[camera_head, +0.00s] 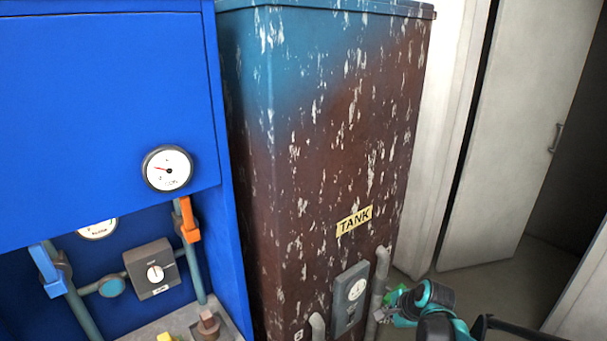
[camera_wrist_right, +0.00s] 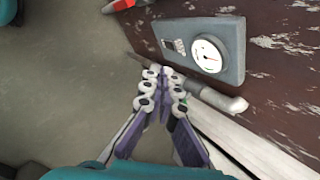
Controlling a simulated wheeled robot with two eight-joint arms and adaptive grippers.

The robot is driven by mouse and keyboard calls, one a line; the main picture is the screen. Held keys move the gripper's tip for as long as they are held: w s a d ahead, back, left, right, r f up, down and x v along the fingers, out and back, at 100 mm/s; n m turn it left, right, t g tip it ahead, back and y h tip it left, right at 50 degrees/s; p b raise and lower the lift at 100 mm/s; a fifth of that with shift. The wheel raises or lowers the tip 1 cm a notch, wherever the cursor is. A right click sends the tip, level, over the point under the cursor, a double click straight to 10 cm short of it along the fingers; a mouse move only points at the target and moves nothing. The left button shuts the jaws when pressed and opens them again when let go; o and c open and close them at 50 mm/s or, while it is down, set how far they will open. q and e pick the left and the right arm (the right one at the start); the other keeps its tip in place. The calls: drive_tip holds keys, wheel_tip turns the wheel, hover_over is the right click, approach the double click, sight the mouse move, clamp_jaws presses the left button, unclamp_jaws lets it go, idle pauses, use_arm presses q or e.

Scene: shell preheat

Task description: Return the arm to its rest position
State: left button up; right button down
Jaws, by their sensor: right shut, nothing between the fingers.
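My right arm comes in at the lower right of the head view. In the right wrist view my right gripper (camera_wrist_right: 163,73) is shut, with its two fingers meeting at the tips and nothing held between them. The fingertips are beside a grey box with a round white dial (camera_wrist_right: 208,54) and a grey pipe (camera_wrist_right: 220,99); I cannot tell whether they touch the pipe. The same grey box (camera_head: 349,296) shows low on the brown and blue tank (camera_head: 320,150) in the head view. My left gripper is in neither view.
A blue cabinet (camera_head: 90,110) with gauges (camera_head: 167,168), pipes and an orange handle (camera_head: 189,219) stands at the left. A grey pipe (camera_head: 378,280) runs beside the tank's dial box. A pale door (camera_head: 520,130) and open floor (camera_head: 500,283) are at the right.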

drive_tip(key=s+a+r+n+h, duration=0.1)
drive_tip(key=s+r+n, duration=0.1)
drive_tip(key=s+n, duration=0.3)
drive_tip(key=s+a+r+n+t, duration=0.1)
drive_tip(key=s+a+r+n, duration=0.1)
drive_tip(key=s+n, duration=0.4)
drive_tip(key=s+a+r+n+h, duration=0.1)
drive_tip(key=s+r+n, duration=0.3)
drive_tip(key=s, duration=0.8)
drive_tip(key=shift+a+n+h, duration=0.15)
drive_tip(key=shift+n+h, duration=0.15)
drive_tip(key=shift+n, duration=0.9)
drive_tip(key=shift+w, duration=0.1)
